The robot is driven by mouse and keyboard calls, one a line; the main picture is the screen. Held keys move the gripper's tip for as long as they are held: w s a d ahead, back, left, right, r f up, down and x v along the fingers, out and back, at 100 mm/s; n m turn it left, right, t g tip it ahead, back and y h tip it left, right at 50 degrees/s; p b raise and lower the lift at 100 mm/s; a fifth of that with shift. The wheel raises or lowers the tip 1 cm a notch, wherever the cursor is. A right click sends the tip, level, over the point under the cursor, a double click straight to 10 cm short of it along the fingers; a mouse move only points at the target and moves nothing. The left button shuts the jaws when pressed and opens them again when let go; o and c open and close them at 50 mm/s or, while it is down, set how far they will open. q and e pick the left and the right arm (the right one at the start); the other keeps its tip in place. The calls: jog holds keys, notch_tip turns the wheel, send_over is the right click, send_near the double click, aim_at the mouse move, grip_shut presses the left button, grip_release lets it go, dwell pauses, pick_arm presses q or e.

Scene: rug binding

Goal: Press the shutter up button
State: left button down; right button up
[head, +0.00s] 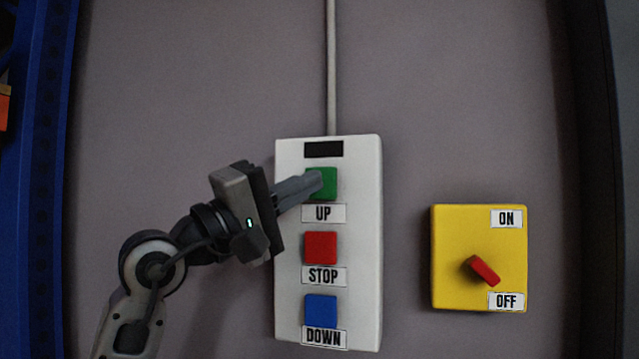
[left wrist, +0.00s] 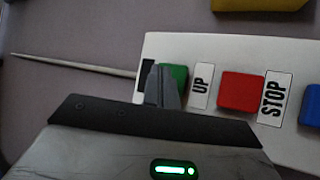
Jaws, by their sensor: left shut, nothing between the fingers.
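A white control box (head: 365,240) is on the grey wall, with a green UP button (head: 328,186), a red STOP button (head: 320,248) and a blue DOWN button (head: 320,310) in a column. My left gripper (head: 318,182) is shut and empty. Its fingertips are at the green button and overlap its left part; I cannot tell whether the button is pushed in. In the left wrist view the fingers (left wrist: 162,88) cover part of the green button (left wrist: 180,75). The red button (left wrist: 238,90) shows beside it. My right gripper is not in view.
A yellow switch box (head: 450,225) with a red knob (head: 484,270) and ON and OFF labels is to the right. A cable conduit (head: 331,70) runs up from the white box. A blue upright (head: 45,180) stands at the left edge.

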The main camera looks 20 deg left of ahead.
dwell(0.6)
pick_arm(q)
jog(key=shift+w, duration=0.15)
jog(key=shift+w, duration=0.3)
